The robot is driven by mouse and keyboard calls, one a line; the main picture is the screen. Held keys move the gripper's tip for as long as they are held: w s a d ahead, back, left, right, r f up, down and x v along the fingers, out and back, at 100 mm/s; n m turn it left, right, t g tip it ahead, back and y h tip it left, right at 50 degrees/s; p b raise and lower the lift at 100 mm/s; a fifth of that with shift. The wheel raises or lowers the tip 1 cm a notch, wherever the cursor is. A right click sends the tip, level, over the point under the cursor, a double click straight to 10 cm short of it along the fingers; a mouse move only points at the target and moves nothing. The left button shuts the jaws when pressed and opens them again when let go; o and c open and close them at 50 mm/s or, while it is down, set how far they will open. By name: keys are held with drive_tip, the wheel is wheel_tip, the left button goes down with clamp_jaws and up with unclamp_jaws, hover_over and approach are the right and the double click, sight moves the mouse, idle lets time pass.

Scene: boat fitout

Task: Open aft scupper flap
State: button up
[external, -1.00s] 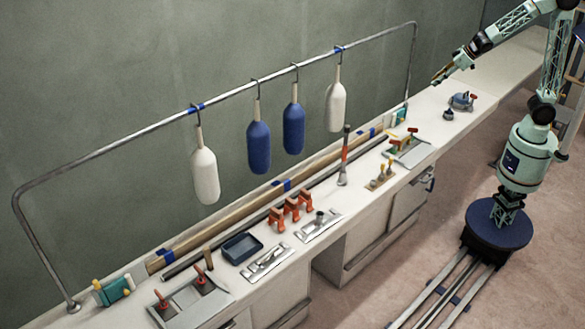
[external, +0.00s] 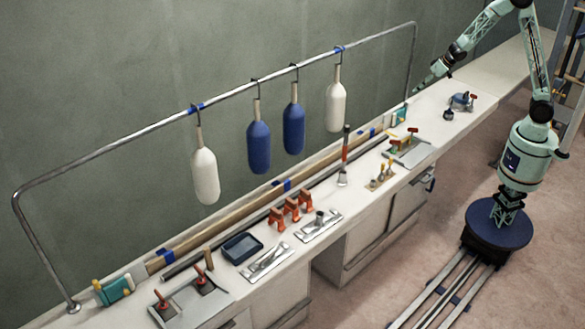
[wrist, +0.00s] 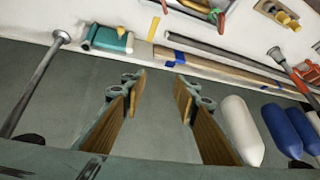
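A teal box-like fitting (external: 399,114) with a pale edge and a yellow part sits at the back of the bench near the right rail post. It also shows at the upper left of the wrist view (wrist: 108,39). A similar teal fitting (external: 115,290) is at the left end. No label tells which thing is the aft scupper flap. My gripper (external: 417,90) is above the bench's back edge, close to the right rail post, apart from the teal fitting. In the wrist view its wood-coloured fingers (wrist: 160,85) are spread with nothing between them.
A bent metal rail (external: 240,88) carries hanging white and blue fenders; the right white fender (wrist: 241,130) is beside my fingers in the wrist view. A red-handled tray (external: 408,150) and a brush-like tool (external: 344,160) stand nearby.

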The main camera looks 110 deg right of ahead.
drive_tip(key=s+d+f+m, duration=0.1)
drive_tip(key=s+d+f, duration=0.2)
drive_tip(key=f, duration=0.2)
drive_tip(key=s+d+f+m+y, duration=0.1)
drive_tip(key=s+d+f, duration=0.2)
drive_tip(key=f, duration=0.3)
drive_tip(key=s+d+f+m+p, duration=0.1)
drive_tip(key=s+d+f, duration=0.1)
drive_tip(key=d+f, duration=0.3)
drive_tip(key=shift+s+f+m+y, duration=0.3)
drive_tip(key=shift+s+f+m, duration=0.1)
drive_tip(key=shift+f, duration=0.3)
drive_tip(key=shift+b+x, duration=2.1)
drive_tip(key=shift+x, duration=4.75)
drive_tip(key=shift+w, duration=0.15)
clamp_jaws()
